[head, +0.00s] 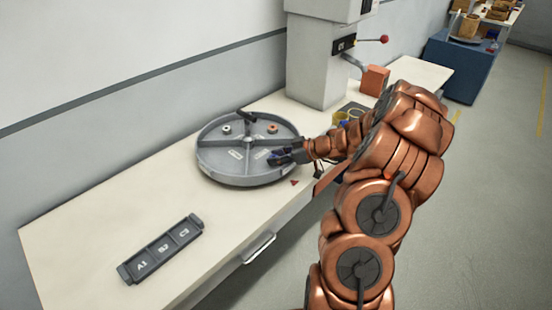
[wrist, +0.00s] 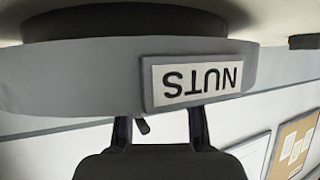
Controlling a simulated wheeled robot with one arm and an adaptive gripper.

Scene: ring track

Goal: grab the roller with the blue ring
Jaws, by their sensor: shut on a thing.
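A round grey tray (head: 213,166) with dark dividers and white labels stands on the bench. My gripper (head: 276,158) is low at its right front, by the rim, with a bit of blue showing at the jaws. I take this as the roller with the blue ring, and the jaws are shut on it; its shape is mostly hidden. In the wrist view, the fingers (wrist: 160,120) pass behind the tray wall, which carries an upside-down "NUTS" label (wrist: 197,80). Two other rollers sit in the far part of the tray: one with a pale ring (head: 227,129), one with an orange ring (head: 272,128).
A dark rack (head: 161,250) marked A1, B2, C3 lies at the bench's near left. A grey machine (head: 322,60) stands behind the tray, with an orange block (head: 374,80) beside it. A small red triangle (head: 294,182) is by the front edge. The bench between rack and tray is clear.

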